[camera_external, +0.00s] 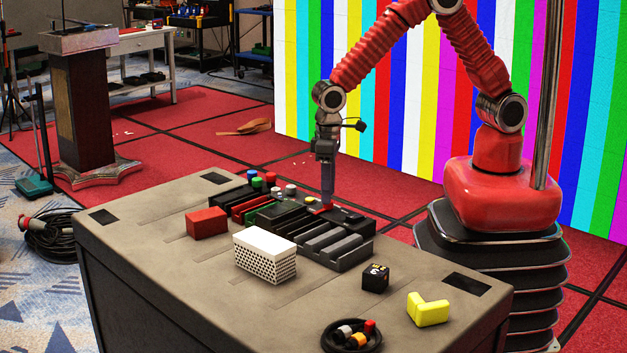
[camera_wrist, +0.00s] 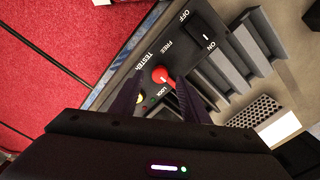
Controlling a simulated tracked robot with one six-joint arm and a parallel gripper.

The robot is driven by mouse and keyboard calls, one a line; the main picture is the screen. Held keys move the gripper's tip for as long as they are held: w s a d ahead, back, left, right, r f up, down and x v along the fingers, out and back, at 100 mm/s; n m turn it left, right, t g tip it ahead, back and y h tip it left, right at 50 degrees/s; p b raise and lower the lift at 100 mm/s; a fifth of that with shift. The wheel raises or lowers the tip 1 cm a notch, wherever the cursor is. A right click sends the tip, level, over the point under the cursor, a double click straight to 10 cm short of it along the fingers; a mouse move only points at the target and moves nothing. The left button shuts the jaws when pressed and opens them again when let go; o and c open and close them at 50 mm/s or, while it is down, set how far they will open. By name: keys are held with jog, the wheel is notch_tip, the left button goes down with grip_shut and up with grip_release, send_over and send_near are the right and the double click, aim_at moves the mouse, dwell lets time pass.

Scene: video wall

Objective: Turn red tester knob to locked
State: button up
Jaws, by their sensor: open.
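The red tester knob (camera_wrist: 160,75) sits on a dark panel between the labels FREE and LOCK, beside the word TESTER. It also shows as a small red spot under my gripper in the external view (camera_external: 326,206). My gripper (camera_wrist: 158,88) points down over the knob, fingers apart, one on each side of it. I cannot tell whether the fingers touch the knob. The knob's exact pointing direction is too small to tell. The panel (camera_external: 345,217) lies among several dark modules on the table.
An OFF/ON switch (camera_wrist: 205,38) is on the same panel, next to grey slotted blocks (camera_external: 338,246).

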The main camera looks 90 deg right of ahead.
notch_tip(320, 180, up, 12)
jog(key=shift+f, duration=0.2)
dwell(0.7)
jog(key=s+d+r+t, duration=0.2)
jog(key=s+d+r, duration=0.2)
jog(key=s, duration=0.4)
jog(key=s+d+r+n+t, duration=0.1)
jog(key=s+d+r, duration=0.4)
jog(key=s, duration=0.2)
jog(key=s+d+r+n+t, duration=0.1)
jog(key=s+d+r, duration=0.3)
jog(key=s, duration=0.4)
jog(key=shift+s+d+r+t, duration=0.35)
jog(key=shift+d+r+t, duration=0.1)
jog(key=shift+t, duration=0.35)
jog(key=shift+c, duration=0.3)
dwell(2.1)
